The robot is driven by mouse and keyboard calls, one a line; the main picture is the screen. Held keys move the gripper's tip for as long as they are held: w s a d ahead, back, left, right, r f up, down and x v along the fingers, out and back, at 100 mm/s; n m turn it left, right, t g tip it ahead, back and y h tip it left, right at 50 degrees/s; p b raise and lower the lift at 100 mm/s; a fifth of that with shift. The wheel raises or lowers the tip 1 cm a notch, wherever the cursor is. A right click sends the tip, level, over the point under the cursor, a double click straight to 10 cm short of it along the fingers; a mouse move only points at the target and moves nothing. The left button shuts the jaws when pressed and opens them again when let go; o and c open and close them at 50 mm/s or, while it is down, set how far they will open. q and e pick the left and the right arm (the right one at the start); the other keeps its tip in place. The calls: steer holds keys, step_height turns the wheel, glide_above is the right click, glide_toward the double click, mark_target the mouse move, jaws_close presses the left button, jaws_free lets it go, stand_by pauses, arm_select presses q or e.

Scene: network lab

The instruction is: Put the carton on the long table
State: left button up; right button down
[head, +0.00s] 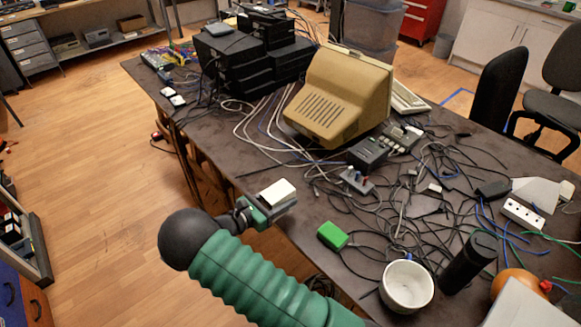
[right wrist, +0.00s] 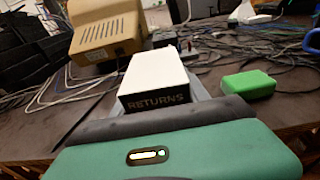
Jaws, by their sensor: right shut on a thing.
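The carton (right wrist: 155,82) is a small box with a white top and a dark side lettered "RETURNS" in the right wrist view. In the head view the carton (head: 278,191) shows its pale top at the table's near edge. My right gripper (head: 272,205) is shut on the carton. The long table (head: 215,130) has a dark top and runs from upper left to lower right. Whether the carton touches the table top is hard to tell. My left gripper is not in view.
A green block (head: 332,235) lies right of the carton. A beige monitor (head: 340,97), black devices (head: 250,60) and tangled cables cover much of the table. A white bowl (head: 406,287) and a black cylinder (head: 468,262) stand at lower right. Bare table shows left of the carton.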

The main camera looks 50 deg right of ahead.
steer(key=w+d, duration=0.3)
steer(key=w+d+f+b, duration=0.1)
steer(key=w+d, duration=0.2)
steer(key=d, duration=0.1)
steer(key=shift+w+d+f, duration=0.2)
steer(key=shift+w+d, duration=0.05)
steer(key=shift+w, duration=0.05)
step_height(320, 180, down, 3)
steer(key=shift+a+r, duration=0.1)
steer(key=shift+r, duration=0.05)
steer(key=shift+w+a+f, duration=0.1)
steer(key=shift+w+f, duration=0.05)
steer(key=shift+f, duration=0.25)
steer(key=c, duration=0.6)
jaws_free()
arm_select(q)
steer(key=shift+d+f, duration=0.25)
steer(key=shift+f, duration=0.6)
arm_select(e)
steer(key=shift+o, duration=0.2)
